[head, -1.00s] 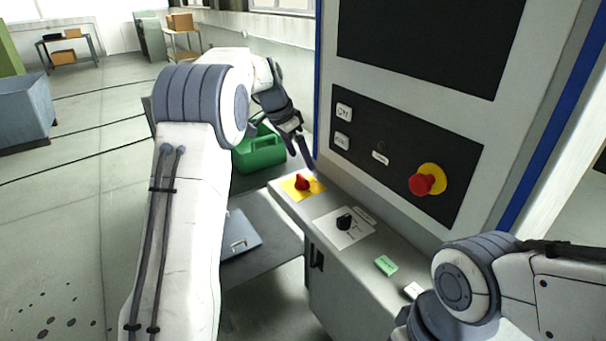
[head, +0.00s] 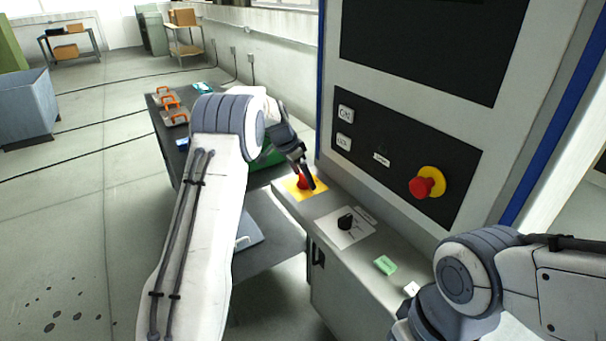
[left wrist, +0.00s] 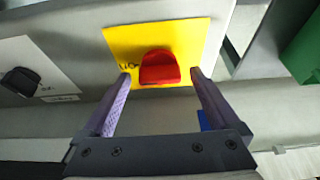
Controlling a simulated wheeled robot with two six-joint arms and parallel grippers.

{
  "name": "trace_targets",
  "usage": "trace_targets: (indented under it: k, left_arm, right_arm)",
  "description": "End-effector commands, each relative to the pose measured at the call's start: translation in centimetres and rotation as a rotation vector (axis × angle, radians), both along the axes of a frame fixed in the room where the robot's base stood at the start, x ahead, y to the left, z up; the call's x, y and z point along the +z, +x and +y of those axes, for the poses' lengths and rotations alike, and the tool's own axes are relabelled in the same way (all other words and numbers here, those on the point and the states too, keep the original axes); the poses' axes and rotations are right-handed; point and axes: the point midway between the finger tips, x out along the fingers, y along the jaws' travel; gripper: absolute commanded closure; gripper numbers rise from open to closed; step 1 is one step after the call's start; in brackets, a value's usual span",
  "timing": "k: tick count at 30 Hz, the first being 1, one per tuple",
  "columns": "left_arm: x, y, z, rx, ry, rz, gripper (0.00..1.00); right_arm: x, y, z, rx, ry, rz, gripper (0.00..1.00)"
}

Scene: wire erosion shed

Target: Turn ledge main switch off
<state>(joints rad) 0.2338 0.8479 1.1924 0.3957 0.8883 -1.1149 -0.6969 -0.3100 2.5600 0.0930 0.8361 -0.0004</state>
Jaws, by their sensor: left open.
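The ledge main switch is a red knob (head: 303,181) on a yellow plate (head: 291,189), at the far end of the machine's grey ledge in the head view. In the left wrist view the red knob (left wrist: 159,68) sits on its yellow plate (left wrist: 187,32), between and just beyond my fingertips. My left gripper (head: 307,180) is at the switch, and one finger partly covers the knob in the head view. In the left wrist view my left gripper (left wrist: 160,76) is open, with a finger on each side of the knob and a gap to it. My right gripper is out of view.
A black rotary switch (head: 346,222) on a white plate sits nearer on the ledge. A green label block (head: 385,265) lies further along. The upright panel with a red emergency button (head: 421,187) rises beside the ledge. A green container (head: 262,154) stands behind my left arm.

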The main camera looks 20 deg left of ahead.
Motion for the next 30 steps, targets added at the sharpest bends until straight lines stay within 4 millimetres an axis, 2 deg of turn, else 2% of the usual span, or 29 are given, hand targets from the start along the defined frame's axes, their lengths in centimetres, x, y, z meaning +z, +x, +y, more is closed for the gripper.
trace_targets:
  k: [5, 6, 8, 12, 13, 23, 30]
  left_arm:
    - [-0.02, 0.02, 0.0, 0.0, 0.0, 0.0, 0.05]
    - [-0.01, 0.02, 0.0, 0.0, 0.001, -0.001, 0.09]
    - [-0.01, 0.01, 0.01, 0.0, 0.001, -0.001, 0.32]
    - [0.01, 0.0, 0.01, 0.0, 0.0, 0.0, 0.85]
    - [0.02, 0.0, 0.01, 0.0, 0.0, 0.0, 0.91]
    - [0.04, -0.06, 0.01, 0.05, 0.001, -0.001, 0.91]
    - [0.08, -0.1, -0.13, 0.199, 0.002, -0.001, 0.91]
  right_arm:
    - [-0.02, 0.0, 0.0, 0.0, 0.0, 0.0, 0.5]
    - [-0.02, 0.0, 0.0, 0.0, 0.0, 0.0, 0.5]
    - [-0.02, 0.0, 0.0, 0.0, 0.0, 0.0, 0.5]
    - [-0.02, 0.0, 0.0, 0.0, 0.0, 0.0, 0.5]
    - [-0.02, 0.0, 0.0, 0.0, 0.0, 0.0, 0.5]
    - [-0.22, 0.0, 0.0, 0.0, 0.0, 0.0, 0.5]
    - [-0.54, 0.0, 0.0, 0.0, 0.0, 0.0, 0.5]
